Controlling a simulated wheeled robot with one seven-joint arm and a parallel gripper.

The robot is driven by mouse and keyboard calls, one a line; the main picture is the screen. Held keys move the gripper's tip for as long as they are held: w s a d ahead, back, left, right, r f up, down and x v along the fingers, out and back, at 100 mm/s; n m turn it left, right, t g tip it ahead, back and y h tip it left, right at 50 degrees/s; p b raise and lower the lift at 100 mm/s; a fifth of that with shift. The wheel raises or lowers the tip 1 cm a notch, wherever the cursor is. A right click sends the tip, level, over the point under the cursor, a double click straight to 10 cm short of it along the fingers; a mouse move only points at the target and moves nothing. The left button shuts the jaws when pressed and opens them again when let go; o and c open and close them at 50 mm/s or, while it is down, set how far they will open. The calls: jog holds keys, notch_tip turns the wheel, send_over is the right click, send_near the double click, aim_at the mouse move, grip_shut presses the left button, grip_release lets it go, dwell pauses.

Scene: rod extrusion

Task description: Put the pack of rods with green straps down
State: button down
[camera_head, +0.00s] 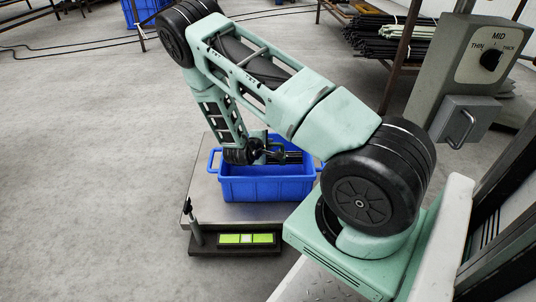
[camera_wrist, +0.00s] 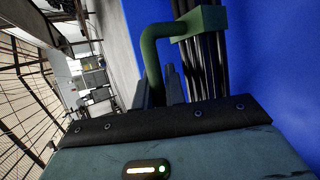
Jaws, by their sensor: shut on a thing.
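The pack of dark rods (camera_wrist: 208,75) has a green strap (camera_wrist: 202,20) with a bent green handle (camera_wrist: 152,55) in the wrist view. My gripper (camera_wrist: 168,88) is shut on this handle. In the head view my gripper (camera_head: 260,153) is at the blue crate (camera_head: 265,188), and the dark rods (camera_head: 293,157) show at the crate's far inner side. A blue crate wall (camera_wrist: 275,60) is beside the rods in the wrist view. I cannot tell whether the rods touch the crate floor.
The crate stands on a grey metal platform (camera_head: 207,185) with a green-lit panel (camera_head: 247,238) at its front. A control box with a dial (camera_head: 490,58) is at right. Racks with dark rods (camera_head: 385,38) stand behind.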

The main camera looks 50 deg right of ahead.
jog(key=shift+f+b, duration=0.35)
jog(key=shift+f, duration=0.7)
jog(key=shift+f, duration=0.35)
jog(key=shift+f, duration=0.25)
jog(key=c, duration=1.5)
grip_release()
jog(key=shift+o, duration=0.2)
jog(key=shift+r, duration=0.15)
